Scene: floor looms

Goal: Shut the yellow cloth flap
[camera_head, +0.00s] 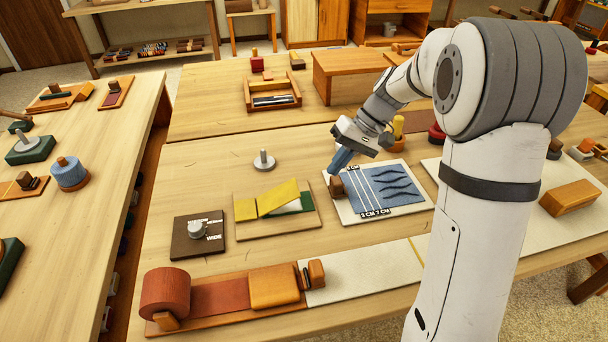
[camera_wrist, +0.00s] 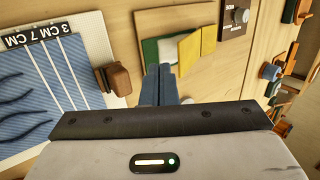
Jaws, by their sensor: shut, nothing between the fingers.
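The yellow cloth flap (camera_head: 278,197) is on a small wooden board (camera_head: 276,231). It stands partly raised at a slant, with green and white surface showing under its right side. In the wrist view the yellow flap (camera_wrist: 191,49) is at the upper middle, beside the green and white patch (camera_wrist: 165,50). My gripper (camera_head: 340,160) is shut and empty. It is above the left back edge of the blue cloth board, to the right of and apart from the flap. In the wrist view its blue fingers (camera_wrist: 158,84) are together, below the flap's board.
The blue cloth board (camera_head: 382,189) with a brown block (camera_head: 336,187) lies right of the flap. A dark dial board (camera_head: 199,235) is to its left, a grey knob (camera_head: 264,160) behind it. A long roller board (camera_head: 230,297) lies in front. Bare table separates these.

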